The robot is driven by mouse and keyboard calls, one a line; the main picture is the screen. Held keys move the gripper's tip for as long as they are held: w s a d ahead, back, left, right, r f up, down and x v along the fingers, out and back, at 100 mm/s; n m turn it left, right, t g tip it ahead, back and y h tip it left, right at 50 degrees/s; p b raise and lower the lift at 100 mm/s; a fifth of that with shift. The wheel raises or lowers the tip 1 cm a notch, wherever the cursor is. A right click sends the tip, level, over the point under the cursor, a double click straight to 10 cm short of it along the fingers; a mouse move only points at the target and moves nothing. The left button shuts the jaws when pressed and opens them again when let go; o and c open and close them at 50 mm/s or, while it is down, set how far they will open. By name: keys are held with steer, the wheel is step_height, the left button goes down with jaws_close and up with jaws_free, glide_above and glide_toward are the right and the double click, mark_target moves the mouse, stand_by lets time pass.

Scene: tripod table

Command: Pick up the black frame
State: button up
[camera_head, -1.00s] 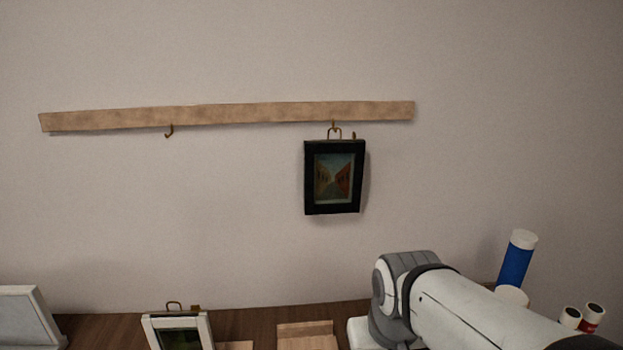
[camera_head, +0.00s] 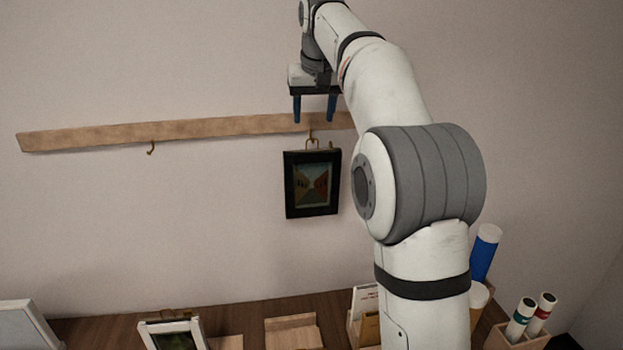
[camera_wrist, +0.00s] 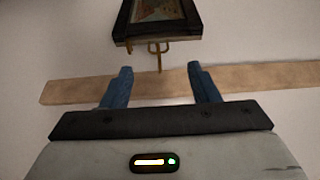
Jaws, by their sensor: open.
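The black frame (camera_head: 296,209) with a small street painting hangs on the wall from a hook on the wooden rail (camera_head: 215,130). A brass loop (camera_head: 312,143) stands at its top edge. My gripper (camera_head: 313,120) is open and empty, with blue fingers pointing down, in front of the rail and above the frame. In the wrist view the frame (camera_wrist: 122,36) shows at the top, upside down, with its loop and hook lying beyond and between the spread fingertips (camera_wrist: 160,70). The fingers appear apart from the frame.
A free hook (camera_head: 151,149) hangs from the rail's left part. On the table below are a white frame (camera_head: 200,333), a wooden stand (camera_head: 292,332), a blue tube (camera_head: 486,255) and a box with rolled tubes (camera_head: 517,338).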

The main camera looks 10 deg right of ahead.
mark_target(312, 139)
steer(key=x, duration=0.7)
steer(key=shift+w+d+f, duration=0.15)
steer(key=shift+w+f, duration=0.05)
steer(key=shift+w, duration=0.05)
steer(key=shift+c, duration=0.3)
jaws_close()
steer(key=shift+r, duration=0.1)
